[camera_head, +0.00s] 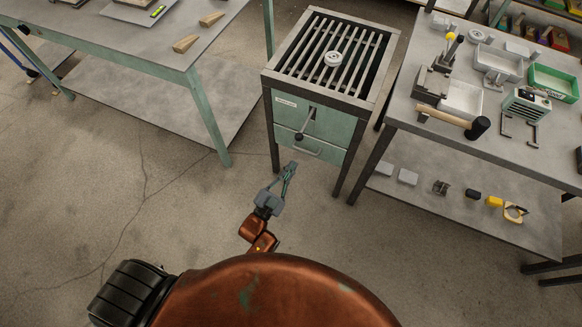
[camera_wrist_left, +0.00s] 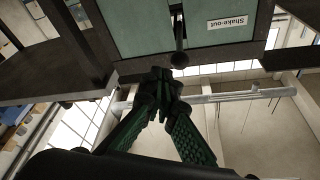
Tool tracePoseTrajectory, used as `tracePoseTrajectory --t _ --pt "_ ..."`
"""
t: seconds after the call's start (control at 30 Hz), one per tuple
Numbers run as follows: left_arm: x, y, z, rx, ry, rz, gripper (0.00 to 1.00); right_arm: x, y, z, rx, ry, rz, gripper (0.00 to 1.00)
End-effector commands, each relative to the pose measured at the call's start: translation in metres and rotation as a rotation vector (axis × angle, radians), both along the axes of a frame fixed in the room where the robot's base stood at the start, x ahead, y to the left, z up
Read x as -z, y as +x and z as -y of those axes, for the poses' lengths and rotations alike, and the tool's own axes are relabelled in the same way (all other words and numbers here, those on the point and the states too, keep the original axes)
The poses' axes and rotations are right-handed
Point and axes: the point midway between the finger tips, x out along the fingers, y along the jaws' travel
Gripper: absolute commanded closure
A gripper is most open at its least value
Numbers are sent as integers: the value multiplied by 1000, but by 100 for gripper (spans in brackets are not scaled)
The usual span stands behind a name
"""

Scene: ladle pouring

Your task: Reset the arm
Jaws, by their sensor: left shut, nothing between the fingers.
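My left gripper (camera_head: 289,172) is low in front of the shake-out station (camera_head: 325,112), a green cabinet with a slatted grate on top. Its fingers are shut and empty. In the left wrist view, the closed fingers (camera_wrist_left: 160,78) show below the cabinet's green front panel (camera_wrist_left: 140,28), close to a dark lever knob (camera_wrist_left: 179,60). In the head view that lever (camera_head: 304,127) with its round knob sits on the cabinet front, above the gripper. Whether the fingers touch the cabinet cannot be told. My right gripper is not in view.
A round metal piece (camera_head: 333,58) lies on the grate. A workbench (camera_head: 412,108) at right holds a hammer (camera_head: 455,120), trays and tools, with small parts on its lower shelf (camera_head: 400,195). A green-edged table (camera_head: 130,40) stands at left. The floor (camera_head: 130,200) between is clear.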

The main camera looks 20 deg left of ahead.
Motion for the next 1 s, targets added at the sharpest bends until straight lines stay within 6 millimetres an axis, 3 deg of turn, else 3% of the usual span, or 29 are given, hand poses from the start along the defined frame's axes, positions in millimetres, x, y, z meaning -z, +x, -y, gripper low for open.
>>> tracePoseTrajectory --t 0.43,0.57,0.67,0.77,0.87,1.0 --pt "1 0 0 0 -1 -2 100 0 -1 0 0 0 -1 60" --pt "26 -3 -3 1 -2 -67 100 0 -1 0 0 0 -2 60" --pt "76 -13 -8 3 -10 -196 100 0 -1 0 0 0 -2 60" --pt "142 -34 -17 -3 -25 -371 100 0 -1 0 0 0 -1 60" --pt "209 -65 -28 -17 -42 -551 100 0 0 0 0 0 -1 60" --pt "293 -123 -46 -50 -68 -797 100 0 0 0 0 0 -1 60"
